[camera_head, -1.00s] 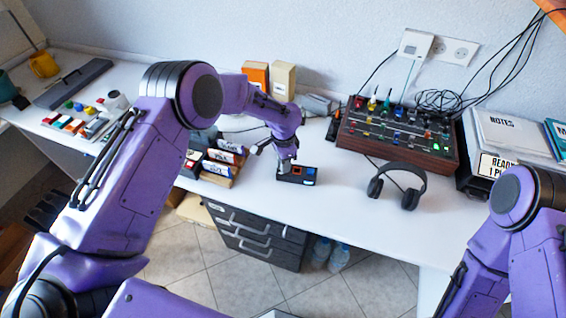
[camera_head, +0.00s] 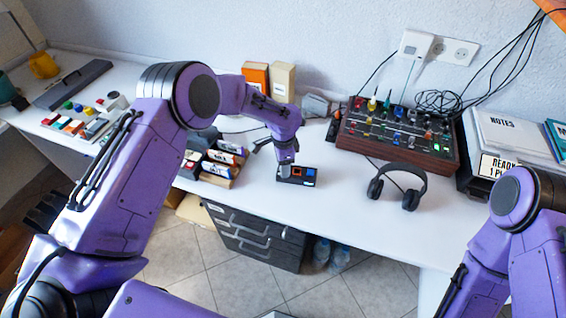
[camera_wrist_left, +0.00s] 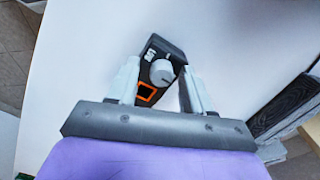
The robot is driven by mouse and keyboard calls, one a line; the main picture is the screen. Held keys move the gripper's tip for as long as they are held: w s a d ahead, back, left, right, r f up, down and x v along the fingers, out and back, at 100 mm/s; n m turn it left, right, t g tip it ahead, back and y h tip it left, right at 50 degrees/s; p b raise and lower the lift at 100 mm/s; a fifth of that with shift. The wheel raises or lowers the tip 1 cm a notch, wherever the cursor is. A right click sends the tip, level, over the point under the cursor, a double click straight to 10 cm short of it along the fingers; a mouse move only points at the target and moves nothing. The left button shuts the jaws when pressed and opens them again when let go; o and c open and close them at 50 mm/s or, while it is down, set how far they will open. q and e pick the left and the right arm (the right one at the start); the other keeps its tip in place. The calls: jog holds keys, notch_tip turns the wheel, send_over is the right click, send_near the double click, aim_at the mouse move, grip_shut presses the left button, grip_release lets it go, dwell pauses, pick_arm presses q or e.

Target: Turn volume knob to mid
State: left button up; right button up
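A small black box (camera_head: 297,181) with an orange-framed square and a blue patch on top lies on the white desk. In the left wrist view its round grey-white volume knob (camera_wrist_left: 162,72) shows beside the orange-framed square. My left gripper (camera_head: 284,168) points down over the left part of the box and hides the knob in the head view. In the left wrist view the left gripper (camera_wrist_left: 160,68) is open, with one finger on each side of the knob. Contact between the fingers and knob cannot be told. My right arm shows at the right edge, its gripper out of view.
Black headphones (camera_head: 397,185) lie right of the box. A wooden-sided mixer panel (camera_head: 398,138) stands behind them. Labelled cases (camera_head: 222,163) stand left of the box. An orange box (camera_head: 256,75) and a beige box (camera_head: 283,80) stand against the wall.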

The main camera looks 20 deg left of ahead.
pick_arm(q)
jog(key=shift+w+r, duration=0.1)
jog(key=shift+r, duration=0.25)
notch_tip(320, 180, up, 10)
jog(key=b, duration=0.1)
jog(key=shift+b, duration=0.4)
